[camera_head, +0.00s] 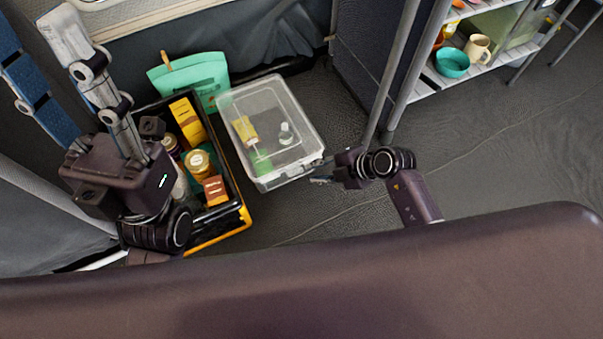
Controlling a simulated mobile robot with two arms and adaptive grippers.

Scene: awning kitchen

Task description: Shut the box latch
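The box (301,112) is clear plastic with a translucent lid. It stands on the dark floor in the middle of the view, and a yellow item, a green item and a small white item show inside. My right gripper (318,178) is at the box's near right corner, by the front edge, where the latch is partly hidden. I cannot tell whether its fingers touch the box or how far apart they are. My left gripper is hard to make out; the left arm (118,175) is folded at the left, over the edge of the black crate.
A black and yellow crate (237,217) with jars and packets stands left of the box. A teal bag (196,77) is behind it. A shelf with a teal bowl (451,63) and a cream mug (478,48) is at upper right. The floor at right is clear.

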